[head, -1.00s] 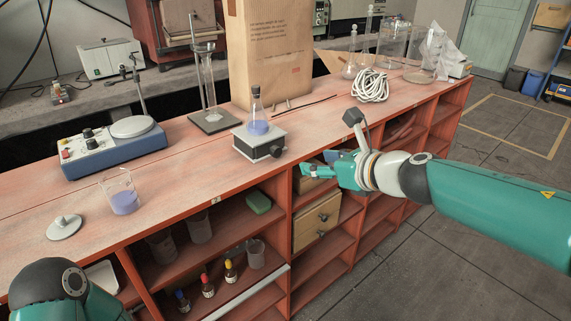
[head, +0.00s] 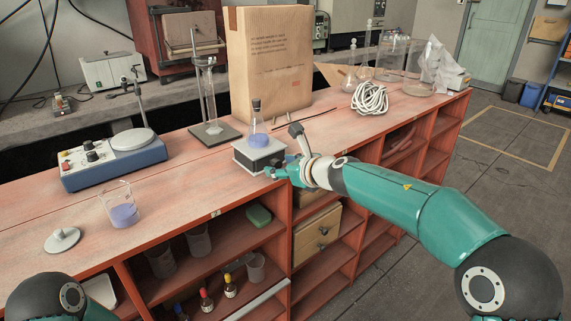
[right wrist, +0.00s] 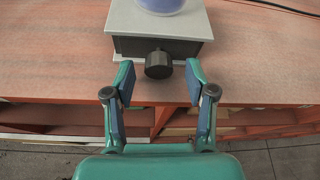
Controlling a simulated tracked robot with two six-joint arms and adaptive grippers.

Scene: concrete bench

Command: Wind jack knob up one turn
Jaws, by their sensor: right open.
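The lab jack (head: 247,157) stands near the front edge of the red bench, with a flask of blue liquid (head: 257,137) on its top plate. In the right wrist view its black knob (right wrist: 158,65) faces my right gripper (right wrist: 154,85). This gripper is open, its two blue-padded fingers apart on either side of the knob's front, not touching it. In the head view the right gripper (head: 274,172) is at the jack's front and hides most of the knob. My left arm shows at the lower left, but its gripper is out of view.
A beaker of blue liquid (head: 122,207) and a blue stirrer (head: 112,163) stand to the left. A glass cylinder on a stand (head: 207,105) and a paper bag (head: 271,70) are behind the jack. Coiled white cable (head: 370,99) lies to the right.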

